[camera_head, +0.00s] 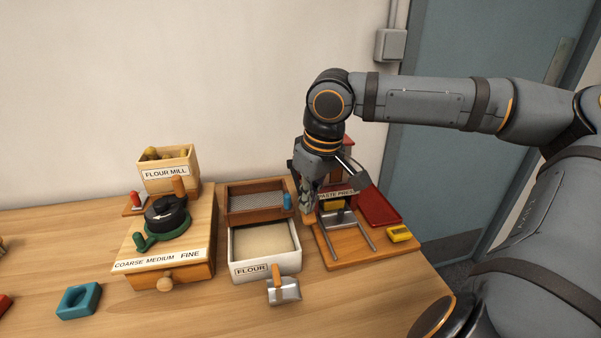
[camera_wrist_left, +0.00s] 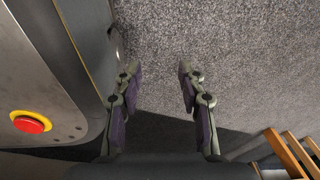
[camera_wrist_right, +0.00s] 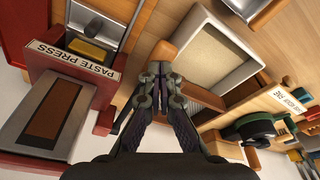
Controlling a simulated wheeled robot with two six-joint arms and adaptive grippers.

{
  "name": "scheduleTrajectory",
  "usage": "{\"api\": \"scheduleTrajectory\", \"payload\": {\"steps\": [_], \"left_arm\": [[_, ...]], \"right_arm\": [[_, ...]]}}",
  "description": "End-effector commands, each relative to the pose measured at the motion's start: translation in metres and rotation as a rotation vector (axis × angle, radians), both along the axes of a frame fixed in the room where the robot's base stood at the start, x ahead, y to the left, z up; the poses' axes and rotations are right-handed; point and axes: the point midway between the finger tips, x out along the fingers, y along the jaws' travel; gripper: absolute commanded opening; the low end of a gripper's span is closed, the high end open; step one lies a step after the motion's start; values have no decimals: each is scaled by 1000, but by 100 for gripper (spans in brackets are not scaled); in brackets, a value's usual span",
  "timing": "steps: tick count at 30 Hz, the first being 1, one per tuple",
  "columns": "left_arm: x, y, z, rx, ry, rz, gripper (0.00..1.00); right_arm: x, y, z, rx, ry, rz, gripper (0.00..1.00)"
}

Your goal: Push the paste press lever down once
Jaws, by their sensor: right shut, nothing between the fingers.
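The paste press, with its label (camera_head: 337,194), stands on a wooden base (camera_head: 345,255) at the right of the table in the head view. Its red body (camera_wrist_right: 75,62) fills the left of the right wrist view, with a yellow block (camera_wrist_right: 88,48) behind the label. My right gripper (camera_head: 307,208) points down at the left side of the press and hides part of it. Its fingertips (camera_wrist_right: 158,70) are together and empty, beside the press. My left gripper (camera_wrist_left: 157,72) is open and empty above grey floor, away from the table.
A flour box (camera_head: 264,268) with a scoop (camera_head: 284,290) in front stands left of the press. The flour mill (camera_head: 165,174) is farther left. A red tray (camera_head: 379,207) and a yellow block (camera_head: 399,233) lie right of the press. Front table is mostly clear.

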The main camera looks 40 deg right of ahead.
Motion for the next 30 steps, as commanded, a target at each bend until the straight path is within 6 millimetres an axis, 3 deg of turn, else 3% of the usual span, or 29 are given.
{"api": "scheduleTrajectory", "payload": {"steps": [5,8,18,27,30], "left_arm": [[0,0,-10,0,0,0,40],[2,0,-6,0,-1,0,40],[43,-1,11,0,-16,1,40],[-1,0,28,-1,3,0,40],[0,0,45,0,-1,0,40]], "right_arm": [[-1,1,-12,3,3,2,0],[-1,1,-9,1,3,0,0],[-1,0,-9,1,2,0,0],[1,-1,21,1,2,0,0],[2,-1,36,1,1,0,0]]}}
